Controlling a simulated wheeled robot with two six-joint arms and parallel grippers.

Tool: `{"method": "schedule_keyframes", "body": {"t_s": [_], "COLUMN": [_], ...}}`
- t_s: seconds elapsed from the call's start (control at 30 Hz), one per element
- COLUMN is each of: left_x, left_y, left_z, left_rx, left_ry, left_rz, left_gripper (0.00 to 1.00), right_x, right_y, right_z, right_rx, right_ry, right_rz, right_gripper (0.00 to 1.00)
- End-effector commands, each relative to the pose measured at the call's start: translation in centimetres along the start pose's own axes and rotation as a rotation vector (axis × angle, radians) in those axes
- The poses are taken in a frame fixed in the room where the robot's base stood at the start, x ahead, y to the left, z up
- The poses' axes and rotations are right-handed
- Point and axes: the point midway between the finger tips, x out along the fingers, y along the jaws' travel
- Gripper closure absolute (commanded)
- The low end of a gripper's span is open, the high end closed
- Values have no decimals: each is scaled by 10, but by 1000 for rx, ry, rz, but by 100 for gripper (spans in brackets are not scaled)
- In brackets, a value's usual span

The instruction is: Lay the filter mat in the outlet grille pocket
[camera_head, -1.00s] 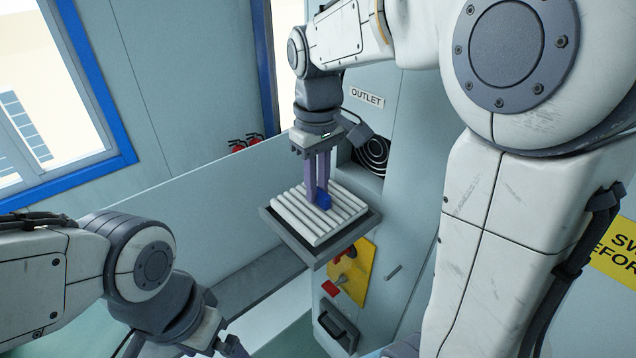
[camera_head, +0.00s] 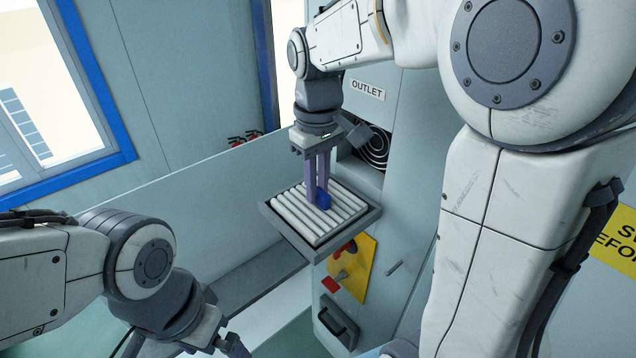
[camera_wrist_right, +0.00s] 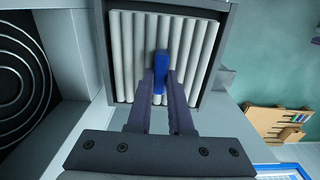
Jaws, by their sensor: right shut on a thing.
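The filter mat (camera_head: 296,220) is a white ribbed pad with a blue tab (camera_head: 324,201). It lies flat within the rim of a grey square tray-like pocket (camera_head: 286,233) below the OUTLET label. In the right wrist view the mat (camera_wrist_right: 130,57) shows inside the grey frame (camera_wrist_right: 216,62); whether it rests on the bottom is hidden. My right gripper (camera_head: 318,200) points down from above and is shut on the blue tab, which also shows between its fingers in the wrist view (camera_wrist_right: 161,72). My left gripper (camera_head: 234,347) is at the bottom edge, mostly cut off.
The OUTLET label (camera_head: 367,90) and a round black grille (camera_head: 374,150) are on the cabinet behind the pocket. A yellow plate with a red handle (camera_head: 352,268) and a dark pull handle (camera_head: 338,322) are below. A pale wall panel (camera_head: 190,215) runs to the left.

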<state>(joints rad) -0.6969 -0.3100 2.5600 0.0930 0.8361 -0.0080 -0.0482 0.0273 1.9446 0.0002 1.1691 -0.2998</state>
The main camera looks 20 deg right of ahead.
Motion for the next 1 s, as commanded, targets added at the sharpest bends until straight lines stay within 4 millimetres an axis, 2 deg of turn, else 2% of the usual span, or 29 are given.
{"method": "schedule_keyframes", "body": {"t_s": [0.4, 0.43, 0.5, 0.53, 0.87, 1.0], "left_x": [5, 5, 4, 4, 5, 9], "left_y": [0, 0, 0, 0, 0, -1], "left_z": [0, 0, 0, 0, 0, 0], "left_rx": [0, 0, 0, 0, -1, -1], "left_ry": [0, 0, 0, 0, 0, 0], "left_rz": [0, 0, 0, 0, 0, 0], "left_gripper": [0, 0, 0, 0, 0, 0], "right_x": [7, 7, 6, 6, 5, -9], "right_y": [0, 0, 0, 0, 0, 0], "right_z": [0, 0, 0, 0, 0, -1], "right_rx": [0, 0, 0, 0, 0, 0], "right_ry": [0, 0, 0, 0, 0, 5], "right_rz": [0, 0, 0, 0, 0, 2], "right_gripper": [100, 77, 51, 46, 46, 46]}}
